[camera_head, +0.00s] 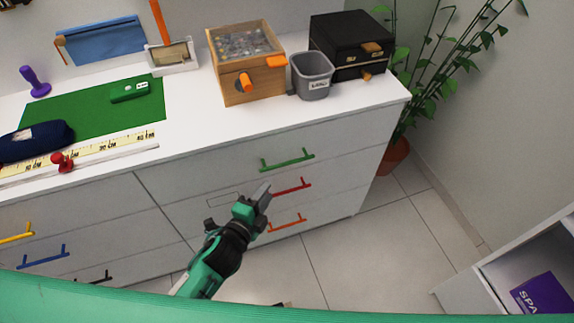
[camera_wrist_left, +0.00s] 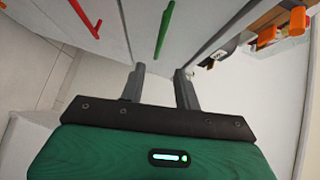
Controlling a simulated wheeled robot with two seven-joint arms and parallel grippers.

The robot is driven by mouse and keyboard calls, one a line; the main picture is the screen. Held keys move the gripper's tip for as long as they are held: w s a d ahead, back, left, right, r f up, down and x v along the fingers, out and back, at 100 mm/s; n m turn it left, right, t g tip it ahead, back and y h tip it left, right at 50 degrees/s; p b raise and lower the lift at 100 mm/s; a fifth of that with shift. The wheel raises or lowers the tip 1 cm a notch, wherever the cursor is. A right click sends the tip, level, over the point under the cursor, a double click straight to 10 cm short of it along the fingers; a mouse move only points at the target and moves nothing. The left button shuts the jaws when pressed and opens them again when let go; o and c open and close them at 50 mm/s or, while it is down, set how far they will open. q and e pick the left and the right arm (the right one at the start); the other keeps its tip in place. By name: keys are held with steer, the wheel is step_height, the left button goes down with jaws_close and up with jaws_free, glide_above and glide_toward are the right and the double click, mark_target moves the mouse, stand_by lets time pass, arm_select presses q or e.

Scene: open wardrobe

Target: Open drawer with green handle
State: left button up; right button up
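The green handle (camera_head: 287,160) is a bar on the top right drawer (camera_head: 215,170) of the white dresser. This drawer looks shut. My left gripper (camera_head: 265,192) is in front of the drawers, below and left of the green handle in the head view, near the red handle (camera_head: 291,187). In the left wrist view the green handle (camera_wrist_left: 164,28) lies ahead of my left gripper (camera_wrist_left: 159,70). Its two fingers are apart with nothing between them, and the handle is beyond the tips. My right gripper is not in view.
An orange handle (camera_head: 287,222) is on the drawer below the red one. The dresser top (camera_head: 190,138) holds a wooden box (camera_head: 240,90), a grey bin (camera_head: 313,88) and a black box (camera_head: 350,32). A plant (camera_head: 445,60) stands to the right. Tiled floor (camera_head: 345,255) is clear.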

mark_target(287, 164)
arm_select(q)
steer(key=x, duration=1.3)
steer(key=shift+w+d, duration=0.1)
steer(key=shift+w, duration=0.15)
jaws_close()
